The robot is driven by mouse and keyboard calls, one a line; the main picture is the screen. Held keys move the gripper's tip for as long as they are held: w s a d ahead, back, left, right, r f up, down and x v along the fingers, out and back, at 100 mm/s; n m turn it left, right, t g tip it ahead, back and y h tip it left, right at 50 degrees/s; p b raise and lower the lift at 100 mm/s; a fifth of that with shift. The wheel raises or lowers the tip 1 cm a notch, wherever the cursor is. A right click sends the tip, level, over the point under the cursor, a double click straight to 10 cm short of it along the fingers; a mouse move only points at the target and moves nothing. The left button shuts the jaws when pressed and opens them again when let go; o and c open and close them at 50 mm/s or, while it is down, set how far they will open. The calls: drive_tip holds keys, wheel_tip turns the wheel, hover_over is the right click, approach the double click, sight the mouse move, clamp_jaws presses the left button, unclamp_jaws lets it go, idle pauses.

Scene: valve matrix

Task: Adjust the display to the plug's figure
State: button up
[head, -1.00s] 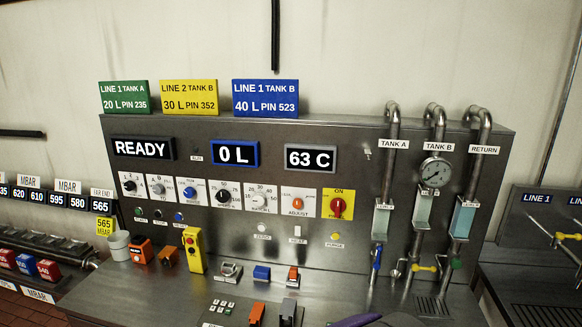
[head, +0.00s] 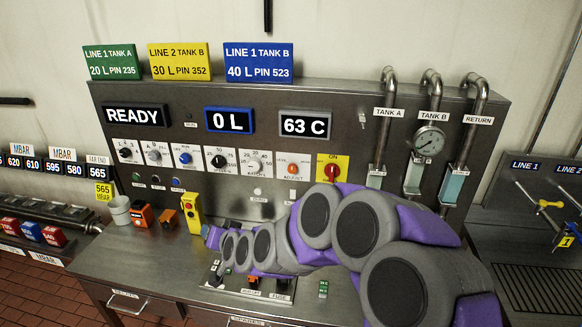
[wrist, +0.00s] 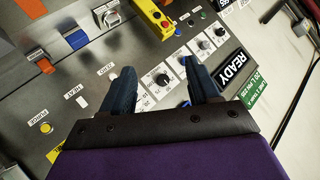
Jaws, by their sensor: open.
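The displays on the grey panel read "READY" (head: 136,116), "0 L" (head: 229,121) and "63 C" (head: 305,124). An orange knob (head: 292,168) labelled ADJUST sits below the 63 C display. I cannot tell which thing is the plug. My gripper (wrist: 160,88) is open and empty in the wrist view, its two dark blue fingers spread over the panel. A black dial (wrist: 163,77) shows between the fingers, and the READY display (wrist: 235,66) lies to their right. In the head view my arm reaches left across the counter and hides its middle.
A red knob on a yellow plate (head: 332,169) stands right of ADJUST. A yellow box (head: 192,213), orange blocks (head: 141,214) and a grey cup (head: 120,210) stand on the counter's left. Pipes (head: 384,120) rise at right. Labelled red and blue blocks (head: 30,231) sit far left.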

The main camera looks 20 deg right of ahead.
drive_tip(key=w+d+m+t+h+p, duration=0.2)
drive_tip(key=w+d+m+t+h, duration=0.15)
drive_tip(key=w+d, duration=0.4)
drive_tip(key=m+h+p, duration=0.2)
drive_tip(key=m+h, duration=0.4)
drive_tip(key=h, duration=0.3)
approach(292, 171)
drive_tip(key=shift+g, duration=0.35)
drive_tip(key=x, duration=0.3)
drive_tip(key=b+x, duration=0.1)
drive_tip(key=x, duration=0.5)
drive_tip(key=shift+w+r, duration=0.25)
drive_tip(key=shift+w, duration=0.05)
drive_tip(key=c, duration=1)
drive_tip(key=n+p, duration=0.2)
drive_tip(key=p, duration=0.1)
drive_tip(key=shift+d+r, duration=0.1)
drive_tip(key=shift+r, duration=0.15)
drive_tip(key=shift+c, duration=0.2)
drive_tip(key=shift+f+n+p, duration=0.2)
drive_tip(key=shift+n+p, duration=0.55)
